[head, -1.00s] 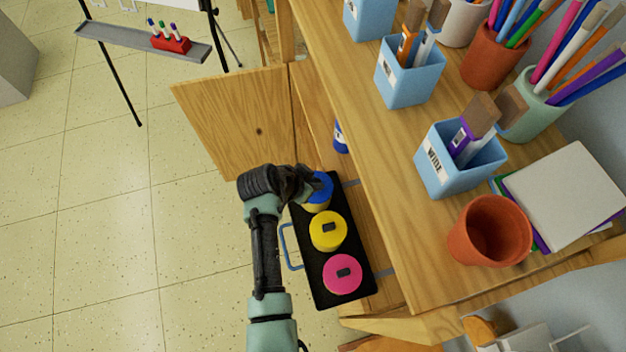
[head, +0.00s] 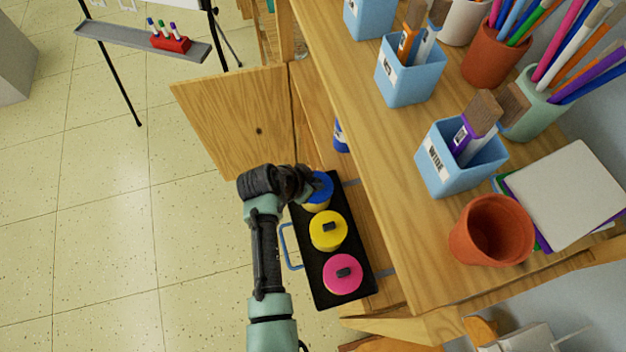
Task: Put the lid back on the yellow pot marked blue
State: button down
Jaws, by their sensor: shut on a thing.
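A black tray (head: 318,290) holds three pots in a row. The far pot (head: 319,207) has a pale yellow body, and a blue lid (head: 323,189) lies over its top. My gripper (head: 311,187) comes in from the left and is shut on the blue lid. The fingers hide part of the lid, so I cannot tell whether it sits flush on the rim. The middle pot has a yellow lid (head: 327,231) with a dark knob. The near pot has a pink lid (head: 342,273) with a dark knob. No marking on the pots is readable.
The tray, with a blue handle (head: 288,246), sits beside a wooden shelf top (head: 390,200) carrying brush holders, a terracotta pot (head: 490,231) and papers. An open cabinet door (head: 235,115) stands beyond. A blue-and-white container (head: 340,137) is inside.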

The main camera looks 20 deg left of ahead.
jog(key=shift+c, duration=1.4)
grip_release()
jog(key=shift+r+p, duration=2.9)
jog(key=shift+r, duration=0.65)
grip_shut()
